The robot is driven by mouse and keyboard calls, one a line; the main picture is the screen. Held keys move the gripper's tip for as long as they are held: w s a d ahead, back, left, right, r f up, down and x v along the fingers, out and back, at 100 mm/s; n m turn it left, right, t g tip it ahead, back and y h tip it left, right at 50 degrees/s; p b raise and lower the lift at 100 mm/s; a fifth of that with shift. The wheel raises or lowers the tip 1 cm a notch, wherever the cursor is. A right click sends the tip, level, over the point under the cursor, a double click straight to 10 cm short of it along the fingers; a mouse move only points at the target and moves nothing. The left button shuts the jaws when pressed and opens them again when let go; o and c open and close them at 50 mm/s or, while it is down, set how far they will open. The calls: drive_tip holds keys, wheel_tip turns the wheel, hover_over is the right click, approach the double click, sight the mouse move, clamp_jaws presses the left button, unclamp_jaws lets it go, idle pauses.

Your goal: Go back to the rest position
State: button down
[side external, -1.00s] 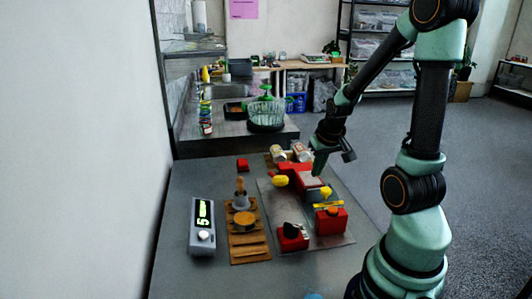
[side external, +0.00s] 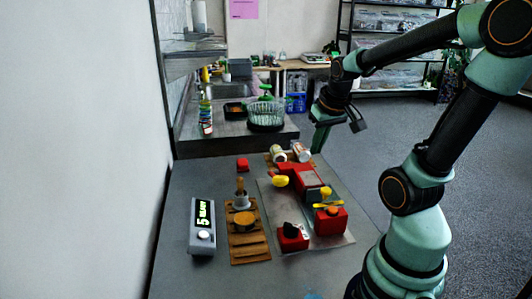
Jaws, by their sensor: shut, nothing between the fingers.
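My gripper (side external: 320,138) is at the end of my raised arm, above and just beyond the right far edge of the grey table (side external: 175,235). It is shut with nothing in it and touches nothing. Below and left of it, a red block-shaped device with a grey top (side external: 309,177) stands on a metal plate (side external: 322,243). My arm reaches in from the right side of the picture.
On the table are a grey device with a lit display (side external: 202,228), a wooden rack (side external: 249,250), a small red block (side external: 243,164), a red box with a black top (side external: 292,238) and another with yellow parts (side external: 330,220). A wire basket (side external: 266,114) stands behind.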

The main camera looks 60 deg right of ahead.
drive_tip(key=w+a+r+n+t+y, duration=0.1)
drive_tip(key=a+r+n, duration=0.1)
drive_tip(key=a, duration=0.7)
drive_tip(key=w+a+r+n+t+y, duration=0.1)
drive_tip(key=a+n, duration=0.3)
drive_tip(key=a, duration=0.5)
drive_tip(key=shift+w+a+r, duration=0.15)
drive_tip(key=shift+a+r, duration=0.2)
drive_tip(key=shift+r, duration=0.15)
